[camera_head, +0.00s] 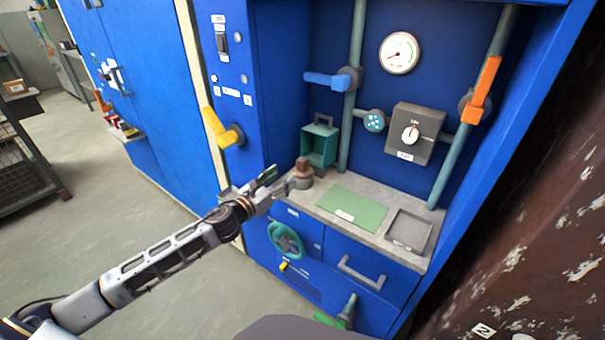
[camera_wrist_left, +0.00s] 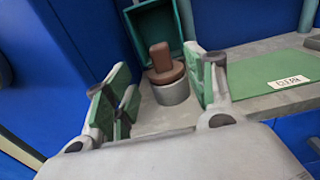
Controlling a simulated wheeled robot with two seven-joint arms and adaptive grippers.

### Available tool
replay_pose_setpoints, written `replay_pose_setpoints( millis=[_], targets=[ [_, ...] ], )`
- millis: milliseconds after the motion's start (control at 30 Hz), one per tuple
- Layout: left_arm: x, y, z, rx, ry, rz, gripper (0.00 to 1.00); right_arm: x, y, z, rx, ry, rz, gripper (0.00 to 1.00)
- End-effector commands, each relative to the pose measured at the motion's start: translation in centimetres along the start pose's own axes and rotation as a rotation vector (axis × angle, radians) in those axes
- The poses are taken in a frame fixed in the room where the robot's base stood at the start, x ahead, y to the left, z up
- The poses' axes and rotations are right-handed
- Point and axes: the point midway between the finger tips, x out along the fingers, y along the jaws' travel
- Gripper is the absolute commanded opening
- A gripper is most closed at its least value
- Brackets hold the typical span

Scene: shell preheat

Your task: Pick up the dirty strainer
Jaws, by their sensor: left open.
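The dirty strainer (camera_wrist_left: 167,66) looks like a brown knob and disc on a grey round base. It stands upright at the left end of the grey counter, and it also shows in the head view (camera_head: 303,169). My left gripper (camera_head: 273,187) is just left of it in the head view. In the left wrist view my left gripper (camera_wrist_left: 165,96) is open and empty, with the strainer ahead between its green-padded fingers, a little beyond the tips. The fingers do not visibly touch it. My right gripper is not in view.
A teal open box (camera_head: 320,146) stands right behind the strainer. A green mat (camera_head: 352,210) and a grey tray (camera_head: 409,230) lie to the right on the counter. A yellow lever (camera_head: 219,128) sticks out from the blue cabinet at left. Pipes and a grey control box (camera_head: 414,133) are behind.

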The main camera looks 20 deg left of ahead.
Motion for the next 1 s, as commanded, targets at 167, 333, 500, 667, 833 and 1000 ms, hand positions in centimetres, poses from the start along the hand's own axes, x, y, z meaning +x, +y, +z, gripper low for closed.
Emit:
replay_pose_setpoints(
  millis=[167,333,500,667,833,1000],
  targets=[
    [1.0,0.0,0.0,0.001,0.0,0.0,0.55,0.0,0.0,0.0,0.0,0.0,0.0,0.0],
    [1.9,0.0,0.0,0.0,0.0,0.001,0.55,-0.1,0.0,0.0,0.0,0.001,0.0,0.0],
    [2.9,0.0,0.0,-0.001,-0.001,0.0,0.55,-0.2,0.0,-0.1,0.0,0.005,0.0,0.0],
    [3.8,0.0,0.1,0.001,0.0,-0.001,0.55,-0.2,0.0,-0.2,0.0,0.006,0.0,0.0],
    [4.8,0.0,0.0,-0.001,-0.001,0.0,0.55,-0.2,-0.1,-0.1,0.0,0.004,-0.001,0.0],
    [5.8,0.0,0.0,0.0,0.0,0.0,0.55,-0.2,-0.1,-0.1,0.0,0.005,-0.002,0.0]
  ],
)
